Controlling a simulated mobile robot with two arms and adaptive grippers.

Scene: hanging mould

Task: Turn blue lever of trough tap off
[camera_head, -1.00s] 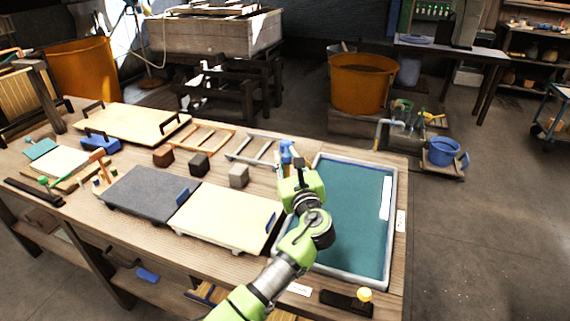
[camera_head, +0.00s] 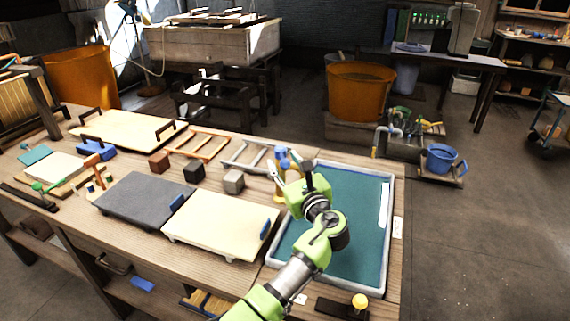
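A wide tray-like trough (camera_head: 389,228) with a pale rim and teal filling lies at the right end of the workbench. A small blue part (camera_head: 283,154) with orange-yellow below it stands by the trough's far left corner; it looks like the tap's lever, but its exact shape and angle are too small to tell. My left gripper (camera_head: 289,168) is at this spot, its fingers spread with the blue part between or just behind them. I cannot tell whether they touch it. My green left wrist hides part of the trough's left side. My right gripper is out of view.
A cream board (camera_head: 215,227) and a grey board (camera_head: 138,205) lie left of the trough. Small blocks (camera_head: 233,181) and wooden frames (camera_head: 245,155) lie behind them. A yellow-topped knob (camera_head: 360,301) is at the front edge.

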